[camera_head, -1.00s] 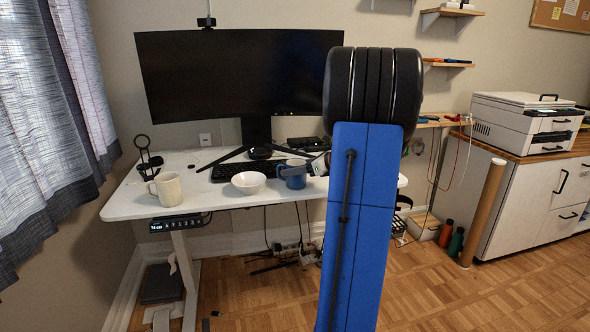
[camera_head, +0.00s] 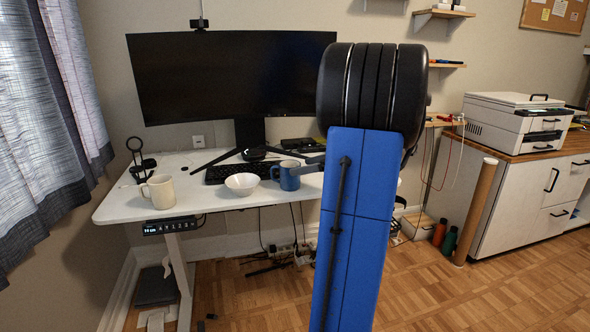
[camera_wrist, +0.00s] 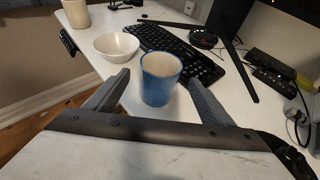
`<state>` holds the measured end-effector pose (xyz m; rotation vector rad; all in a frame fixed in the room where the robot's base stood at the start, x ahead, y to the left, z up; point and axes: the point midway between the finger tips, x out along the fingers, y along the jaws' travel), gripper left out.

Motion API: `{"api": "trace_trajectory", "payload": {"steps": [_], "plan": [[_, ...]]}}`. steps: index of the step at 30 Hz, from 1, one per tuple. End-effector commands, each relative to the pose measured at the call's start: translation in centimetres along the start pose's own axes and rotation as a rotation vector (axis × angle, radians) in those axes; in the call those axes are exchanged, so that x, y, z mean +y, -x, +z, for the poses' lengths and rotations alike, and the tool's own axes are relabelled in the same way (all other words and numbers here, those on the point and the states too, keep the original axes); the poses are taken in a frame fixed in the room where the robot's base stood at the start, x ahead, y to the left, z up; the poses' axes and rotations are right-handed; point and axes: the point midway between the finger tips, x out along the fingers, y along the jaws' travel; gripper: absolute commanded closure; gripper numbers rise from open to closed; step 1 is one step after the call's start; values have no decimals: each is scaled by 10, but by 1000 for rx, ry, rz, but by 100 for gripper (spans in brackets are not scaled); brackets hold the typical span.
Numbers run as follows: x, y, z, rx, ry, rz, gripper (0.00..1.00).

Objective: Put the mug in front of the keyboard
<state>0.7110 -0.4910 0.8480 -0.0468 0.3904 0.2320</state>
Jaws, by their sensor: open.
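A blue mug (camera_head: 286,176) stands upright near the desk's front edge, right of the white bowl. It also shows in the wrist view (camera_wrist: 160,82), between the two fingers of my open gripper (camera_wrist: 156,98). A gap shows on each side, and nothing is held. A cream mug (camera_head: 158,191) stands at the desk's left; its lower part shows in the wrist view (camera_wrist: 76,14). The black keyboard (camera_head: 222,173) lies behind the bowl and blue mug. In the head view my arm hides the desk's right part and most of my gripper.
A white bowl (camera_head: 242,183) sits in front of the keyboard, left of the blue mug. The monitor (camera_head: 230,75) and its stand legs are behind. The white desk (camera_head: 205,202) is bare between the cream mug and the bowl. A black stand (camera_head: 140,160) is at the back left.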

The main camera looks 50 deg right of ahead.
Motion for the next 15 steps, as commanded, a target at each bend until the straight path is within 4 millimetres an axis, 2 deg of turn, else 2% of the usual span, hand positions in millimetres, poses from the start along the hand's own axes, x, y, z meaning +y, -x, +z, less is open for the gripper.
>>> {"api": "trace_trajectory", "payload": {"steps": [1,6,15], "plan": [[-1,9,0,0,0,-3,24],[-1,32,0,0,-1,-3,24],[0,44,0,0,-1,-1,24]]}}
